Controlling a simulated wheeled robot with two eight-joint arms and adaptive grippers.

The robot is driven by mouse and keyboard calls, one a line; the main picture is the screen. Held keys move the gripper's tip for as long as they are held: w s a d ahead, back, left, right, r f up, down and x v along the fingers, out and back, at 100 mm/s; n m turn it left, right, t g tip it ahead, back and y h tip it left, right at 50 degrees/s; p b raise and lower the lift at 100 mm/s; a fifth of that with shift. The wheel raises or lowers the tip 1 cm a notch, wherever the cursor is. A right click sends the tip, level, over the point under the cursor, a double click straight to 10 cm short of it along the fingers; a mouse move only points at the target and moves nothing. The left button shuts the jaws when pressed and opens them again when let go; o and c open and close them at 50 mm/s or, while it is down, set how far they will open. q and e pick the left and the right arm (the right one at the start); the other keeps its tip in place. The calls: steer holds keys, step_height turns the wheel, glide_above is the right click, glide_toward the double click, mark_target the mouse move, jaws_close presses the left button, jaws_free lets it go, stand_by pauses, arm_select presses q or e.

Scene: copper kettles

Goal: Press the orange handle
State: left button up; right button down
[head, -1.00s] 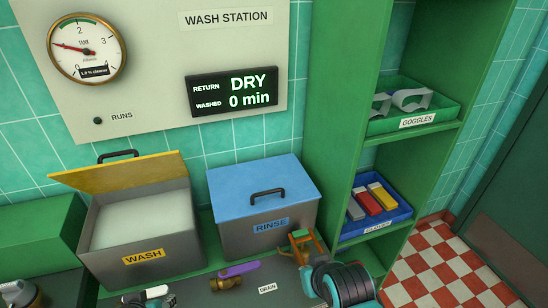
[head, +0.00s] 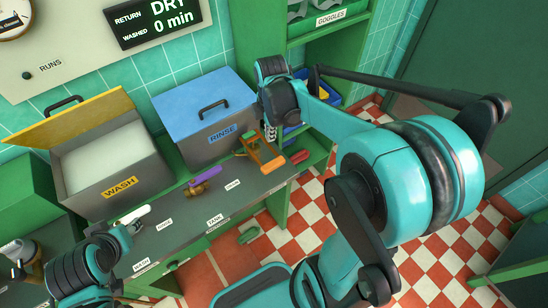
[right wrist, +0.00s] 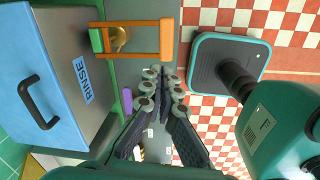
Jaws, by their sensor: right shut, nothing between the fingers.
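The orange handle (head: 272,165) is the crossbar of an orange frame at the right end of the counter, in front of the RINSE bin. In the right wrist view the orange handle (right wrist: 166,39) lies ahead of the fingertips, with a brass body (right wrist: 119,38) and a green end piece (right wrist: 97,39) beside it. My right gripper (head: 270,132) hangs by the frame; in the wrist view its fingers (right wrist: 163,76) are together and empty, with a gap to the handle. My left arm is low at the left, its gripper (head: 122,232) partly unclear.
The open WASH bin (head: 118,183) and closed blue-lidded RINSE bin (head: 218,138) stand behind. A purple lever (head: 204,176) and a white lever (head: 134,214) are on the counter. A green shelf unit (head: 318,150) stands at right. Checkered floor (head: 315,205) is open in front.

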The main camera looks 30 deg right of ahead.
mark_target(274, 163)
arm_select(q)
steer(key=shift+s+a+r+p, duration=0.25)
steer(key=shift+s+r+p, duration=0.25)
steer(key=shift+r, duration=0.25)
arm_select(e)
steer(key=n, duration=0.1)
steer(key=d+n+g, duration=0.1)
steer(key=shift+w+d+f+n, duration=0.1)
steer(key=shift+d+f+n, duration=0.05)
steer(key=shift+f+n, duration=0.15)
arm_select(q)
step_height(274, 163, down, 5)
steer(key=b, duration=0.5)
steer(key=shift+r, duration=0.15)
arm_select(e)
step_height(274, 163, down, 14)
steer(key=shift+r, duration=0.1)
